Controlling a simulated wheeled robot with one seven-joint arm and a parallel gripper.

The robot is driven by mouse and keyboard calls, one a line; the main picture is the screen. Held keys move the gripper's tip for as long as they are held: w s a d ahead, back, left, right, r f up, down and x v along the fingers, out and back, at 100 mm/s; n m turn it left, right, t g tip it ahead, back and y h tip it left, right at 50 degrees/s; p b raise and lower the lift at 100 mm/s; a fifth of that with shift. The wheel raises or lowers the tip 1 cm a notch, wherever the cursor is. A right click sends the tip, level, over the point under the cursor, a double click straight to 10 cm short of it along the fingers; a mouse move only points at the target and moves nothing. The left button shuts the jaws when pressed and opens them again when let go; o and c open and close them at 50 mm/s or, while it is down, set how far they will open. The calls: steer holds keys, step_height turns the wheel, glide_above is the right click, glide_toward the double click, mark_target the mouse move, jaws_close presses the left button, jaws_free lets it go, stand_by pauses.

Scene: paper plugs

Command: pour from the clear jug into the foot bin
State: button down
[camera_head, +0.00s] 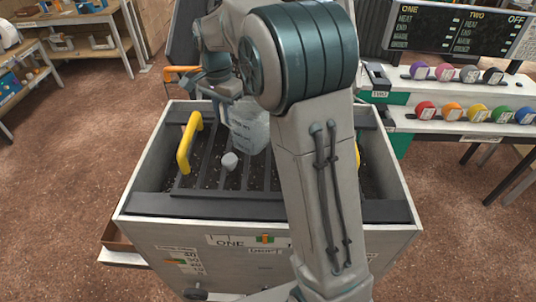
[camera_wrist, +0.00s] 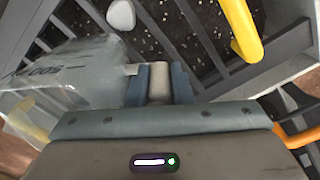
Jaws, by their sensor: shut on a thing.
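My gripper (camera_head: 222,92) is shut on the handle of the clear jug (camera_head: 250,130) and holds it over a big grey box (camera_head: 150,214). In the wrist view the gripper (camera_wrist: 158,80) has the pale handle between its fingers, and the jug (camera_wrist: 62,78), with dark markings, lies to the left. My arm hides part of the jug in the head view, and I cannot tell its exact tilt or what it holds. The box has a dark grate on top and a front label reading ONE. No label shows whether it is the foot bin.
A yellow handle (camera_head: 189,142) rises at the grate's left; another is partly behind my arm. A small white knob (camera_head: 230,160) stands on the grate. Coloured balls (camera_head: 477,113) line a rack at the right. Shelves (camera_head: 90,45) stand at the back left. Floor is open at the left.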

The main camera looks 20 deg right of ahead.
step_height(320, 180, up, 2)
steer(key=shift+r+p, duration=0.15)
steer(key=shift+p, duration=0.8)
steer(key=shift+r, duration=0.85)
